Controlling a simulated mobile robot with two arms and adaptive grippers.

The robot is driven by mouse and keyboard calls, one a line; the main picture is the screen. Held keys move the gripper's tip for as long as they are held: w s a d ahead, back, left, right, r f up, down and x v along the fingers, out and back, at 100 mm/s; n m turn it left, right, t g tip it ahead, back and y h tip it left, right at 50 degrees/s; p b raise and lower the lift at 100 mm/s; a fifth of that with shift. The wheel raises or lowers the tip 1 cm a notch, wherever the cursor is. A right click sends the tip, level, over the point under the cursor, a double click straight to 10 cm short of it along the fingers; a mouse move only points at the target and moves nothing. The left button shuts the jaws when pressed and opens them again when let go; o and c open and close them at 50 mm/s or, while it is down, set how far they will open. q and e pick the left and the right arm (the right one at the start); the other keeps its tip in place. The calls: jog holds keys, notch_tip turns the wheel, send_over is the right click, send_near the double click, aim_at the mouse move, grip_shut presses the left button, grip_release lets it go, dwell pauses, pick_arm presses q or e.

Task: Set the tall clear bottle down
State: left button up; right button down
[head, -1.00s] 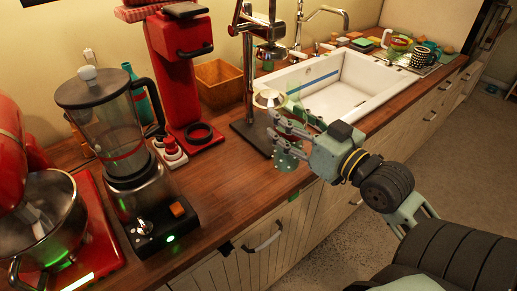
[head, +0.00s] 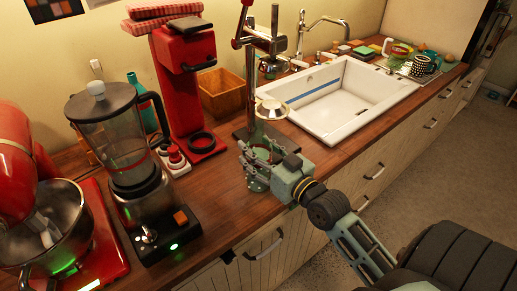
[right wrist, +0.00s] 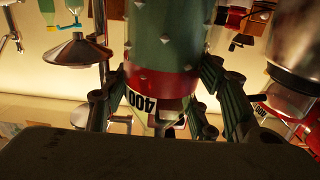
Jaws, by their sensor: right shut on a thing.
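The tall clear bottle (head: 258,185) is upright over the wooden counter, near its front edge, between the blender and the sink. Its lower end shows below my right gripper (head: 254,160); the fingers cover part of its middle. I cannot tell whether its base touches the counter. In the right wrist view the bottle (right wrist: 165,42) looks greenish and studded, with a red band and a "400" label, and the right gripper's fingers (right wrist: 160,105) close around it. My left gripper is not in view.
A blender (head: 135,190) and a red stand mixer (head: 30,190) are at the left. A red coffee machine (head: 187,90) and a wooden box (head: 223,90) stand behind. A metal stand (head: 249,95) is close behind the bottle. The white sink (head: 345,110) is to the right. Bare counter (head: 215,195) lies left of the bottle.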

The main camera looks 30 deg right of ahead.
jog(key=shift+r, duration=0.1)
jog(key=c, duration=1.2)
grip_release()
jog(key=shift+f, duration=0.2)
jog(key=o, duration=0.5)
jog(key=shift+r, duration=0.3)
jog(key=shift+s+d+f+b, duration=0.15)
jog(key=shift+s+b, duration=0.4)
jog(key=shift+s, duration=1.45)
jog(key=shift+s+d+r+b, duration=0.15)
jog(key=shift+s+b, duration=0.35)
jog(key=shift+s, duration=1.5)
jog(key=shift+s+d+f+b, duration=0.15)
jog(key=shift+s+b, duration=0.4)
jog(key=shift+s, duration=1.45)
